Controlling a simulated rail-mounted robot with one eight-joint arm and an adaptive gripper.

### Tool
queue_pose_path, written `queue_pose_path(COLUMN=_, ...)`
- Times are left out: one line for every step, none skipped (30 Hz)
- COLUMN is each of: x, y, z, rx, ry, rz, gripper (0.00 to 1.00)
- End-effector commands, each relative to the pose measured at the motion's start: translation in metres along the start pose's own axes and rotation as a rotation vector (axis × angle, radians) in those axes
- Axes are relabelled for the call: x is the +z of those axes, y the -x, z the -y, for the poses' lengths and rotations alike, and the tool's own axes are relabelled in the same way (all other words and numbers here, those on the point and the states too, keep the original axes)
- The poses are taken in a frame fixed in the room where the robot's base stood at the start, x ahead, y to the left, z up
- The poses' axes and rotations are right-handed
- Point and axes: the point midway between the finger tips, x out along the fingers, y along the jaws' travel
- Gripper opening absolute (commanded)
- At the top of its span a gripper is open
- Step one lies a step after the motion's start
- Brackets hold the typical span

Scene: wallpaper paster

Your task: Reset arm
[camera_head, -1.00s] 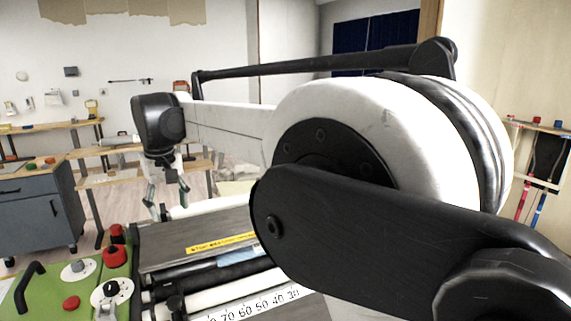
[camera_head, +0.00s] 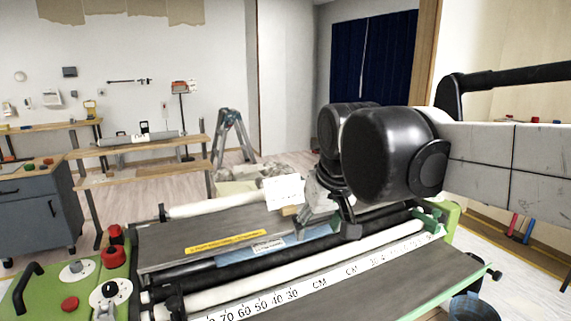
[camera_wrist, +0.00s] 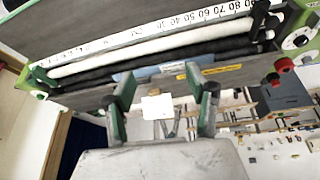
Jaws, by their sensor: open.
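My gripper (camera_head: 330,214) is over the right part of the wallpaper paster (camera_head: 180,248) in the head view, below my black wrist joint. In the wrist view its two green and black fingers (camera_wrist: 165,92) stand well apart, with nothing visibly held. The paster has a grey deck, dark and white rollers and a white centimetre scale (camera_head: 262,302). A small white card (camera_head: 284,190) shows just left of the gripper. In the wrist view a white card (camera_wrist: 157,107) shows between the fingers; whether it touches them cannot be told.
A green control panel (camera_head: 75,290) with red knobs is at the front left. Behind are a grey cabinet (camera_head: 35,215), wooden benches (camera_head: 150,150) and a stepladder (camera_head: 232,138). A dark bucket (camera_head: 468,306) is at the lower right. Floor shows between benches and paster.

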Motion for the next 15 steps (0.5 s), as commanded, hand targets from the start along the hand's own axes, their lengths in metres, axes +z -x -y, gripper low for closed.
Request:
queue_pose_path(x=0.018, y=0.002, z=-0.010, rx=0.009, ry=-0.024, rz=-0.013, gripper=0.51)
queue_pose_path(x=0.027, y=0.002, z=-0.016, rx=0.015, ry=-0.038, rz=-0.021, gripper=0.51)
queue_pose_path(x=0.040, y=0.002, z=-0.022, rx=0.021, ry=-0.055, rz=-0.031, gripper=0.51)
queue_pose_path(x=0.050, y=0.002, z=-0.027, rx=0.027, ry=-0.069, rz=-0.039, gripper=0.51)
queue_pose_path(x=0.059, y=0.002, z=-0.031, rx=0.032, ry=-0.082, rz=-0.048, gripper=0.51)
queue_pose_path(x=0.073, y=0.002, z=-0.037, rx=0.039, ry=-0.100, rz=-0.058, gripper=0.51)
queue_pose_path(x=0.082, y=0.002, z=-0.041, rx=0.045, ry=-0.113, rz=-0.066, gripper=0.51)
queue_pose_path(x=0.092, y=0.001, z=-0.045, rx=0.051, ry=-0.126, rz=-0.075, gripper=0.51)
queue_pose_path(x=0.105, y=-0.001, z=-0.050, rx=0.059, ry=-0.143, rz=-0.085, gripper=0.51)
queue_pose_path(x=0.116, y=-0.002, z=-0.053, rx=0.064, ry=-0.156, rz=-0.093, gripper=0.51)
queue_pose_path(x=0.125, y=-0.003, z=-0.056, rx=0.070, ry=-0.168, rz=-0.102, gripper=0.51)
queue_pose_path(x=0.138, y=-0.005, z=-0.060, rx=0.078, ry=-0.185, rz=-0.113, gripper=0.51)
queue_pose_path(x=0.148, y=-0.007, z=-0.062, rx=0.084, ry=-0.197, rz=-0.120, gripper=0.51)
queue_pose_path(x=0.157, y=-0.009, z=-0.065, rx=0.090, ry=-0.209, rz=-0.128, gripper=0.51)
queue_pose_path(x=0.168, y=-0.011, z=-0.068, rx=0.097, ry=-0.223, rz=-0.138, gripper=0.51)
